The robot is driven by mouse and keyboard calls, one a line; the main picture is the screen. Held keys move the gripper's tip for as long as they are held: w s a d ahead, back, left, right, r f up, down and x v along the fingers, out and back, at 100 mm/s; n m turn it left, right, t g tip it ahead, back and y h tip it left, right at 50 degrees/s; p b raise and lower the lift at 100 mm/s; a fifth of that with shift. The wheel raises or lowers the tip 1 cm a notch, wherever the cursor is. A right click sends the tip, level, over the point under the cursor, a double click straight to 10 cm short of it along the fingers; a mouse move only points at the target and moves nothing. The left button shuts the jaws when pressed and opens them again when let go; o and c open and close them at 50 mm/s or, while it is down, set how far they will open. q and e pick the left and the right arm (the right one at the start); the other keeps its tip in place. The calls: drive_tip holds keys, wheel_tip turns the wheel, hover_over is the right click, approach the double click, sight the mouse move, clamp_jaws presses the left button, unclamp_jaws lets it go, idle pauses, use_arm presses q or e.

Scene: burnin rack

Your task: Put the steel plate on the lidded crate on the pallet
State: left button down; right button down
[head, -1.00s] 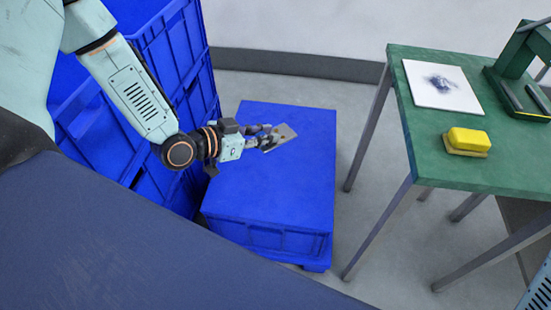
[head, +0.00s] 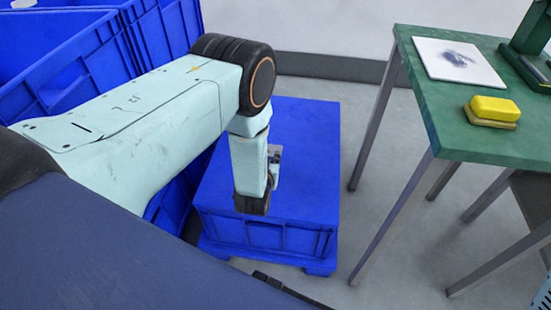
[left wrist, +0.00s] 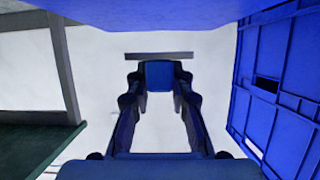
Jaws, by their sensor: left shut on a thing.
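The lidded crate (head: 318,160) is blue with a flat, bare lid and stands low on a blue pallet (head: 320,267). My left arm reaches over it, and its links hide part of the lid. My left gripper (left wrist: 159,78) is shut on the steel plate (left wrist: 158,56), which shows as a thin grey bar at the fingertips in the left wrist view. In the head view only a small grey bit of the plate (head: 275,152) shows beside my forearm. The gap between plate and lid is unclear. My right gripper is out of view.
Tall blue crates (head: 75,65) stand left of the lidded crate, close to my arm. A green table (head: 455,125) is on the right, with a yellow block (head: 493,109), a white sheet (head: 460,62) and a green stand. Grey floor lies between.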

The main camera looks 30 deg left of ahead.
use_arm(q)
wheel_tip(320, 180, down, 4)
drive_tip(key=shift+s+f+b, duration=0.1)
drive_tip(key=shift+f+b, duration=0.15)
drive_tip(key=shift+b, duration=0.7)
drive_tip(key=shift+f, duration=0.55)
wheel_tip(320, 180, down, 3)
drive_tip(key=shift+f+b, duration=0.1)
drive_tip(key=shift+b, duration=0.9)
drive_tip(key=shift+f, duration=0.15)
drive_tip(key=c, duration=1.3)
unclamp_jaws()
drive_tip(key=shift+o, duration=0.6)
